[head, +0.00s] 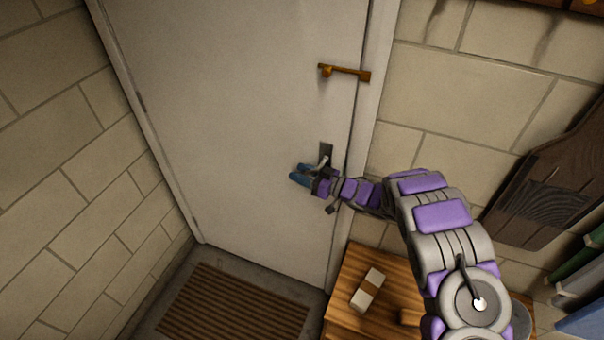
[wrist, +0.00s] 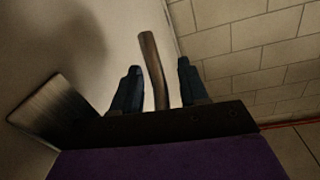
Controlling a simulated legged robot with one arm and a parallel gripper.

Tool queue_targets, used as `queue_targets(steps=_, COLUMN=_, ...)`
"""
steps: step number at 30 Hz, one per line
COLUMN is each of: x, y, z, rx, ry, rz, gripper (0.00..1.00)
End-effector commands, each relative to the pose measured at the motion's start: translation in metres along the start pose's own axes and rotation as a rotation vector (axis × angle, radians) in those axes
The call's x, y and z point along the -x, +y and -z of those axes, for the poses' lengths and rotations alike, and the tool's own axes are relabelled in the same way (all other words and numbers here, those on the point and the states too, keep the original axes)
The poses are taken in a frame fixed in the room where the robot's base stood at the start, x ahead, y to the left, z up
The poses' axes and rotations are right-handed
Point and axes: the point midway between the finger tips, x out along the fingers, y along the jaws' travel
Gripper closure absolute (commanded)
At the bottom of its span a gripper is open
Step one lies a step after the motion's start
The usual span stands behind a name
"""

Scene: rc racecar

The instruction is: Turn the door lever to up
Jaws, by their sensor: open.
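A white door (head: 235,100) fills the middle of the head view. Its dark lever plate (head: 326,150) sits near the door's right edge, and the lever (head: 321,163) is mostly hidden by my gripper. My gripper (head: 299,174) is at the lever, with its blue fingers pointing left. In the wrist view the metal lever (wrist: 153,70) stands between the two open fingers of my gripper (wrist: 155,85), with a gap to each finger. The lever plate (wrist: 52,108) shows at the left of the wrist view.
A brass latch (head: 345,73) is fixed above the lever, across the door edge. A wooden table (head: 345,315) with a pale block (head: 368,289) stands below my arm. A brown mat (head: 235,305) lies before the door. Brick walls flank the door.

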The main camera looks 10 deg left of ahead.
Motion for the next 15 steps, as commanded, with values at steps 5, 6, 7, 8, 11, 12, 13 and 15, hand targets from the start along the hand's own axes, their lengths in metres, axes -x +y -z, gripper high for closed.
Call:
queue_targets(steps=5, x=0.0035, y=0.0004, z=0.0014, rx=-0.001, ry=0.004, rz=0.002, gripper=0.67)
queue_targets(steps=6, x=0.0037, y=0.0005, z=0.0014, rx=-0.001, ry=0.004, rz=0.002, gripper=0.71)
queue_targets(steps=7, x=0.0036, y=0.0005, z=0.0014, rx=-0.001, ry=0.004, rz=0.001, gripper=0.74)
queue_targets(steps=8, x=0.0033, y=0.0004, z=0.0013, rx=0.0, ry=0.004, rz=0.001, gripper=0.77)
queue_targets(steps=11, x=0.001, y=0.0001, z=0.0004, rx=0.0, ry=0.001, rz=0.001, gripper=0.86)
queue_targets(steps=12, x=0.0002, y=0.0002, z=0.0001, rx=0.0, ry=0.0, rz=0.0, gripper=0.9)
queue_targets(steps=13, x=0.0, y=0.0004, z=0.0, rx=0.0, ry=0.0, rz=0.0, gripper=0.93)
queue_targets(steps=15, x=-0.0001, y=0.0009, z=0.0, rx=0.0, ry=0.0, rz=-0.001, gripper=0.99)
